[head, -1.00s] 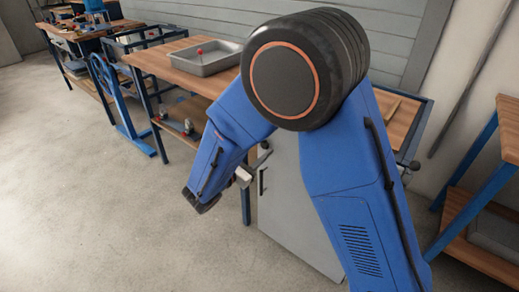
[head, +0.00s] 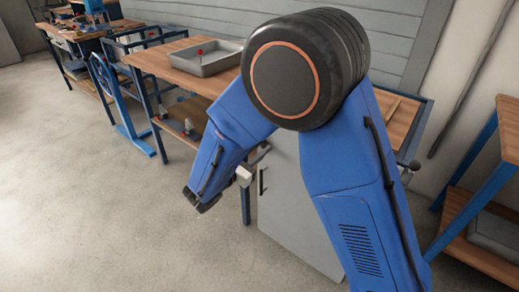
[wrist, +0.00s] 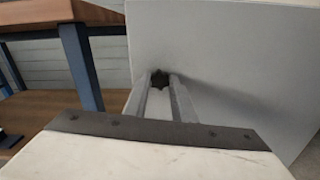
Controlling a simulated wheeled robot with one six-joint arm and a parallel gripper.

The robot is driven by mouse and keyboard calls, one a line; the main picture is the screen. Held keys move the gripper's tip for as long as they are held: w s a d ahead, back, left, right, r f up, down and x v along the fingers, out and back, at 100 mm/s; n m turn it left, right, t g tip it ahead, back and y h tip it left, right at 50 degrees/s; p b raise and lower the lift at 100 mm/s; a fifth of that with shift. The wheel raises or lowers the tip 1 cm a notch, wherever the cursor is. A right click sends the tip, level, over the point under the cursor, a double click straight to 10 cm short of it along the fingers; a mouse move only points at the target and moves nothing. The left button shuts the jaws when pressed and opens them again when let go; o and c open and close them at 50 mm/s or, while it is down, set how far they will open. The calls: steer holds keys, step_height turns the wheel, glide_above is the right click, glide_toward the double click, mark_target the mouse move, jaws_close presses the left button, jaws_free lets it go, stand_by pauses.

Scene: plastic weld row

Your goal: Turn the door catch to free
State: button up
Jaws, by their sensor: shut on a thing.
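The door catch (wrist: 160,74) is a small dark, star-shaped knob on the face of a grey cabinet door (wrist: 215,60). My gripper (wrist: 159,84) has its two grey fingers on either side of the knob, shut on it. The fingers hide the knob's sides, and I cannot tell its turned position. In the head view, my gripper (head: 256,160) reaches the upper left part of the grey door (head: 290,210), and the catch is not clearly visible there. The door looks closed.
A dark bar handle (head: 262,181) is on the door just below my gripper. A wooden bench (head: 180,62) with a grey tray (head: 205,70) stands beside it. A blue bench leg (wrist: 80,65) is close at left. The floor in front is clear.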

steer(key=n, duration=0.8)
steer(key=shift+n, duration=0.4)
steer(key=n, duration=0.4)
steer(key=shift+n, duration=1.9)
steer(key=o, duration=1.1)
steer(key=shift+a, duration=0.1)
steer(key=shift+c, duration=0.2)
